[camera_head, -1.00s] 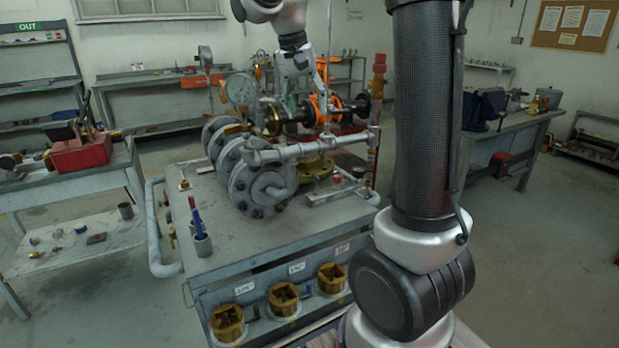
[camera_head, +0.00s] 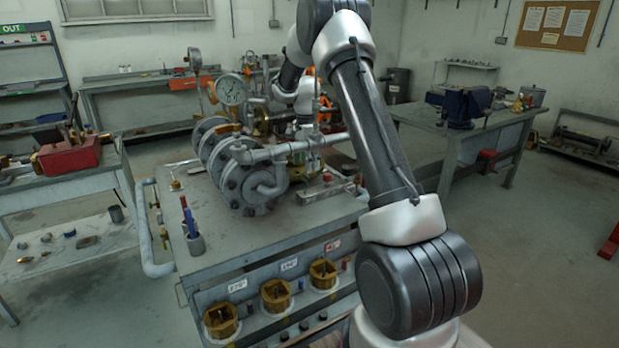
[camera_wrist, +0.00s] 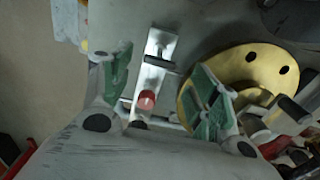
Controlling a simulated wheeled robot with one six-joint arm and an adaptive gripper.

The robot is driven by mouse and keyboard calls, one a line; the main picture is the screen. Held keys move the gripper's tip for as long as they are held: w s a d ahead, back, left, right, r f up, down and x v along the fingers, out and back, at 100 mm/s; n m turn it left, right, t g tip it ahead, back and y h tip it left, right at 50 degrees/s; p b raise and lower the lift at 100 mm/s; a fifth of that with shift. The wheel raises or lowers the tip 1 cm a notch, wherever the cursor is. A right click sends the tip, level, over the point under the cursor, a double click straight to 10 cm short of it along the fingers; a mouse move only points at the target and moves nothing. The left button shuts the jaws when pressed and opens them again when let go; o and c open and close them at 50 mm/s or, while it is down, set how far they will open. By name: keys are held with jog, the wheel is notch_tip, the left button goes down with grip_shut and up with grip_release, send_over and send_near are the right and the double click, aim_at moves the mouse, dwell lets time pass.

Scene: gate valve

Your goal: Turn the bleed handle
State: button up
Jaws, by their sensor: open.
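My gripper (camera_wrist: 160,76) is open in the wrist view, its two green-padded fingers apart. Between and beyond them lies a pale metal plate (camera_wrist: 156,50) with a short dark bar (camera_wrist: 160,65) across it and a red cap (camera_wrist: 147,98) nearer the palm. No finger visibly touches these. I cannot tell for sure which part is the bleed handle. A yellow-brass flange (camera_wrist: 250,62) with dark holes is beside the right finger.
The grey flanged valve body (camera_head: 245,180), its horizontal pipe (camera_head: 285,150) and a pressure gauge (camera_head: 231,90) crowd the gripper's left. A cup with pens (camera_head: 194,240) stands on the bench (camera_head: 215,250). Brass sockets (camera_head: 276,296) line its front.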

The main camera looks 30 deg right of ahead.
aim_at(306, 175)
notch_tip(306, 175, down, 6)
jog(key=shift+r, duration=0.25)
jog(key=c, duration=1)
jog(key=shift+c, duration=0.2)
